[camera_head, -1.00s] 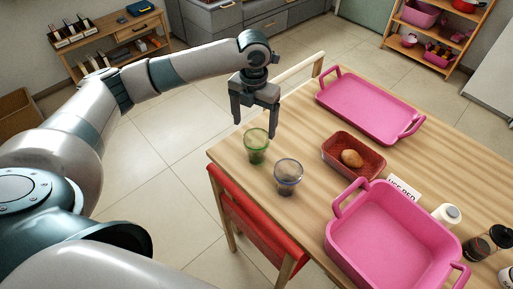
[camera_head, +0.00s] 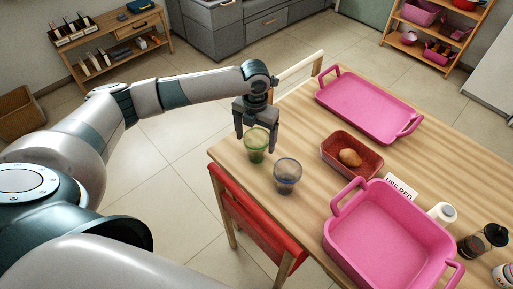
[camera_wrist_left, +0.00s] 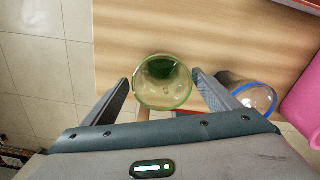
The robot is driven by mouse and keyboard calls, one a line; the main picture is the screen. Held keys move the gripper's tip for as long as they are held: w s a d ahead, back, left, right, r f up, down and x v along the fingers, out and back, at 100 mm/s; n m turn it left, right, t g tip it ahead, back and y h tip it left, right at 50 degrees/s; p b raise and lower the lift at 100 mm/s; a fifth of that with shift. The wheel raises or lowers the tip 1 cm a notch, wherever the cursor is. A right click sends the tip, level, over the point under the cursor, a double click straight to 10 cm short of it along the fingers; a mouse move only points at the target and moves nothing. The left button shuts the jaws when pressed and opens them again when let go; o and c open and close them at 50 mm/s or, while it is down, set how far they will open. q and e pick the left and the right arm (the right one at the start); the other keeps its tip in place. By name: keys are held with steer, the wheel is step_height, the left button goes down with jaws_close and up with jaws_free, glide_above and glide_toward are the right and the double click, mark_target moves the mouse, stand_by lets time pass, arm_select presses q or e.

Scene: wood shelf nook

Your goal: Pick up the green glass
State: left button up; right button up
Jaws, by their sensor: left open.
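The green glass (camera_head: 256,146) stands upright near the left corner of the wooden table. In the left wrist view the green glass (camera_wrist_left: 163,82) shows from above, with its round rim between the open fingers. My left gripper (camera_head: 256,143) is open, with its fingers pointing down on either side of the upper part of the glass. In the left wrist view my left gripper (camera_wrist_left: 160,88) has a finger on each side, apart from the glass. My right gripper is not in view.
A blue-rimmed glass (camera_head: 287,176) stands close by, just right of the right finger in the left wrist view (camera_wrist_left: 254,98). A red dish (camera_head: 337,158) with a brown item, a pink bin (camera_head: 375,240) and a pink tray (camera_head: 350,100) occupy the wooden table (camera_head: 290,130). A red chair (camera_head: 245,210) stands at its left edge.

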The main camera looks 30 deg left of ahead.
arm_select(q)
steer(key=shift+d+f+p, duration=0.15)
steer(key=shift+f+p, duration=0.4)
steer(key=shift+f, duration=1.5)
steer(key=shift+w, duration=0.1)
steer(key=c, duration=1.3)
